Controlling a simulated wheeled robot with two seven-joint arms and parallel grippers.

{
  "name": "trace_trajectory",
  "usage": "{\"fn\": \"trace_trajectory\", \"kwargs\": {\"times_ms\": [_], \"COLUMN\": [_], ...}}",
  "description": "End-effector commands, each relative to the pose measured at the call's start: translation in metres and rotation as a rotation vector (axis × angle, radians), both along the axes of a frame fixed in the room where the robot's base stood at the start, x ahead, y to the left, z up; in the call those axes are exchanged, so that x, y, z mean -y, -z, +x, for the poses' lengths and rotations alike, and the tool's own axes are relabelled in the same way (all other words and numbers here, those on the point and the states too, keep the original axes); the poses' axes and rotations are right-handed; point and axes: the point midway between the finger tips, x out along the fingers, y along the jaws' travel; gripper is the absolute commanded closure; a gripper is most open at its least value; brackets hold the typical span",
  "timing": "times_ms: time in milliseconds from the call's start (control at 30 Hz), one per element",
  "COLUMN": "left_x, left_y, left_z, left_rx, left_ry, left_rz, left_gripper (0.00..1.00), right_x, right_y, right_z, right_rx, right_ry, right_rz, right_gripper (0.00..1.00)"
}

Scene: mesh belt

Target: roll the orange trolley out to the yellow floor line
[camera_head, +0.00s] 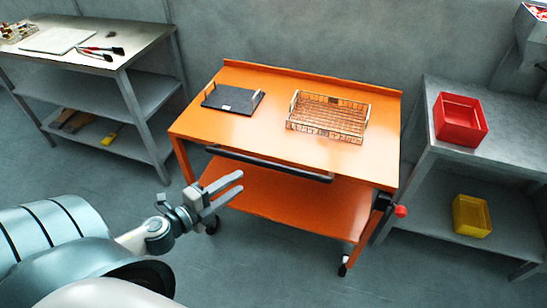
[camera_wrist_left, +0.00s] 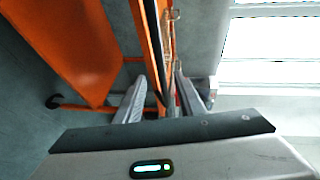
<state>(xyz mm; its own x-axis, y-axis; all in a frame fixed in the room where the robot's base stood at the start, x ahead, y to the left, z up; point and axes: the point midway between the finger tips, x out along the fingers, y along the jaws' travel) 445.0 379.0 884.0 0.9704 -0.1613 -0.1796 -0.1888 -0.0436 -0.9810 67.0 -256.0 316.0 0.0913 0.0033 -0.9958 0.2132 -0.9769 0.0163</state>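The orange trolley (camera_head: 290,210) stands against the back wall with two shelves and small wheels. A dark handle bar (camera_head: 270,164) runs along its front edge under the top. My left gripper (camera_head: 240,182) is open and empty, in front of the trolley and below the left part of the handle, apart from it in the head view. In the left wrist view my open fingers (camera_wrist_left: 158,85) point toward the trolley (camera_wrist_left: 75,45), whose top edge shows between and beyond them. My right gripper is not in view. No yellow floor line shows in either view.
A black tray (camera_head: 232,99) and a wire basket (camera_head: 328,117) sit on the trolley top. A red knob (camera_head: 401,211) sticks out at its right side. Steel tables stand left (camera_head: 140,60) and right (camera_head: 425,165). The floor in front is clear.

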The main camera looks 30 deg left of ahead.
Motion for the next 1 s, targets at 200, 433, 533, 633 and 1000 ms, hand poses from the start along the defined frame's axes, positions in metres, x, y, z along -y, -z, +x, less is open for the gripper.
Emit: {"fn": "trace_trajectory", "kwargs": {"times_ms": [200, 433, 533, 633, 1000], "left_x": [0.001, 0.004, 0.006, 0.007, 0.015], "left_y": [0.001, 0.002, 0.004, 0.007, 0.016], "left_z": [0.006, 0.025, 0.037, 0.049, 0.097], "left_rx": [0.0, 0.002, 0.001, 0.002, 0.002], "left_ry": [-0.001, 0.0, -0.001, -0.001, -0.002], "left_rz": [-0.001, -0.001, -0.002, -0.002, -0.002], "left_gripper": [0.64, 0.64, 0.64, 0.64, 0.64], "right_x": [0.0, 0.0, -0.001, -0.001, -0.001], "right_y": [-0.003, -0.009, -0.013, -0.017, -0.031], "right_z": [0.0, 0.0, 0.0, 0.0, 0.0], "right_rx": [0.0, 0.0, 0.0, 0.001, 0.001], "right_ry": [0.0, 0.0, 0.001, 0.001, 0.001], "right_rz": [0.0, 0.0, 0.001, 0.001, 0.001], "right_gripper": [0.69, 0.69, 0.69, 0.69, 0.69]}}
